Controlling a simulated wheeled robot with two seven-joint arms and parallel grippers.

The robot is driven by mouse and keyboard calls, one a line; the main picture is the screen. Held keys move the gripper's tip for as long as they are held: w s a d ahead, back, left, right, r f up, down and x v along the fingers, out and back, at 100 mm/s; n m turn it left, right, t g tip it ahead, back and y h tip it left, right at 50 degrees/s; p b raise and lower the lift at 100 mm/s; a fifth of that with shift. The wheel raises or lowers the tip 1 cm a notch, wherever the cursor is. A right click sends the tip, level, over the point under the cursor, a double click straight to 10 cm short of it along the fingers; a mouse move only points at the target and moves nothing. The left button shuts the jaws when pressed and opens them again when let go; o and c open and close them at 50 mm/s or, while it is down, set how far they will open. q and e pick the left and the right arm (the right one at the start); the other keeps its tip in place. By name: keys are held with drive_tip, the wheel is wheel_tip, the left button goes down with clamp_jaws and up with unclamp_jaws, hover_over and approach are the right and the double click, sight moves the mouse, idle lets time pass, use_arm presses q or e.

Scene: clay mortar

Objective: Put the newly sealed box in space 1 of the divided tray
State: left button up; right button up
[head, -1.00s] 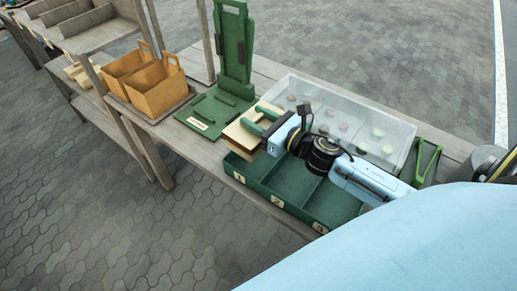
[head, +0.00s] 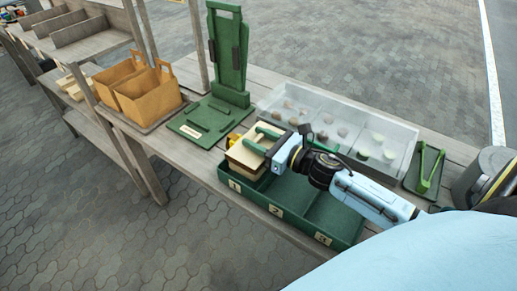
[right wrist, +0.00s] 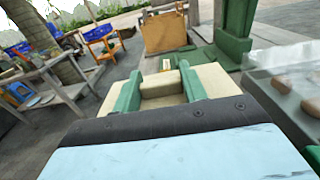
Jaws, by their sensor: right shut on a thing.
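The pale cream box (head: 244,160) is at space 1, the left end of the green divided tray (head: 296,226). Its upper part stands above the tray rim; its underside is hidden, so I cannot tell whether it rests on the tray floor. My right gripper (head: 257,141) is shut on the box, its green fingers on opposite sides. In the right wrist view the box (right wrist: 160,84) shows between both fingers. Spaces 2 and 3 look empty, partly covered by my right arm. My left gripper is not in view.
A green press-like stand (head: 228,60) rises behind the tray. A clear compartmented container (head: 385,120) with several small pieces lies behind my right arm. Green tongs (head: 428,168) lie at the right. Brown cartons (head: 148,95) stand on the left of the bench.

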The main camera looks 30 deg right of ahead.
drive_tip(key=shift+f+b, duration=0.4)
drive_tip(key=shift+f, duration=0.75)
drive_tip(key=shift+d, duration=0.2)
drive_tip(key=shift+a+r, duration=0.1)
drive_tip(key=shift+d+f+b, duration=0.3)
drive_tip(key=shift+f+b, duration=0.6)
drive_tip(key=o, duration=1.3)
drive_tip(key=shift+c, duration=0.2)
